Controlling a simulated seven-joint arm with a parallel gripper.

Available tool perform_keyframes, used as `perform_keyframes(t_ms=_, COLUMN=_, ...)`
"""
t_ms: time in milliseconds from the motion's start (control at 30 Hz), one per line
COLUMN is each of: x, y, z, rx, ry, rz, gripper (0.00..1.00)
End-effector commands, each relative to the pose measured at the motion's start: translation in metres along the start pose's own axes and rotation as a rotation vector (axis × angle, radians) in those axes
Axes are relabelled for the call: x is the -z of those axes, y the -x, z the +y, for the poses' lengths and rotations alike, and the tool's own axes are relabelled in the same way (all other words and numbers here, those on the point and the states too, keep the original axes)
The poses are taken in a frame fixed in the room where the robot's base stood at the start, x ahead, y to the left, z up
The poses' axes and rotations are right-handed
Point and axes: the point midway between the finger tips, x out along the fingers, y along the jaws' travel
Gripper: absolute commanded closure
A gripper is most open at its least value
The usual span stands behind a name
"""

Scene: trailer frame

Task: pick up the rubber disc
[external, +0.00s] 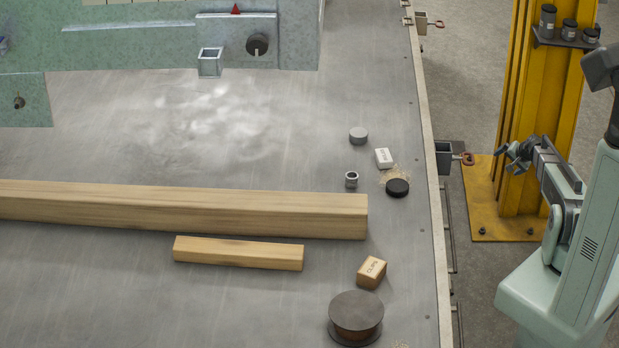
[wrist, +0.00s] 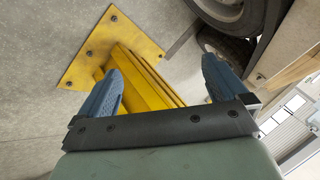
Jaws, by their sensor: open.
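A black disc (external: 397,187), which looks like the rubber disc, lies flat on the grey metal trailer deck (external: 250,150) near its right edge, beside some straw-like shavings. A grey disc (external: 358,135) lies farther back and to the left. My gripper (external: 508,158) is off the deck, to the right of its edge and in front of the yellow post. In the wrist view my gripper (wrist: 160,72) has its two blue fingers spread apart with nothing held between them. The black disc does not show in the wrist view.
A white box (external: 384,158) and a small metal ring (external: 351,179) stand close to the black disc. The yellow post (external: 520,100) stands beside the trailer.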

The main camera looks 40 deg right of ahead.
Motion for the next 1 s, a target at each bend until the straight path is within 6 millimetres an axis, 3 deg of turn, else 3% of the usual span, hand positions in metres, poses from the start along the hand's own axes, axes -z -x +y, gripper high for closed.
perform_keyframes(t_ms=133, x=-0.010, y=0.018, z=-0.050, rx=0.037, ry=0.177, rz=-0.047, gripper=0.00)
perform_keyframes(t_ms=267, x=-0.038, y=0.038, z=-0.103, rx=0.080, ry=0.401, rz=-0.121, gripper=0.00)
perform_keyframes(t_ms=600, x=-0.148, y=0.111, z=-0.230, rx=0.251, ry=1.076, rz=-0.328, gripper=0.00)
perform_keyframes(t_ms=800, x=-0.223, y=0.171, z=-0.286, rx=0.409, ry=1.498, rz=-0.440, gripper=0.00)
perform_keyframes(t_ms=1000, x=-0.283, y=0.222, z=-0.315, rx=0.577, ry=1.823, rz=-0.518, gripper=0.00)
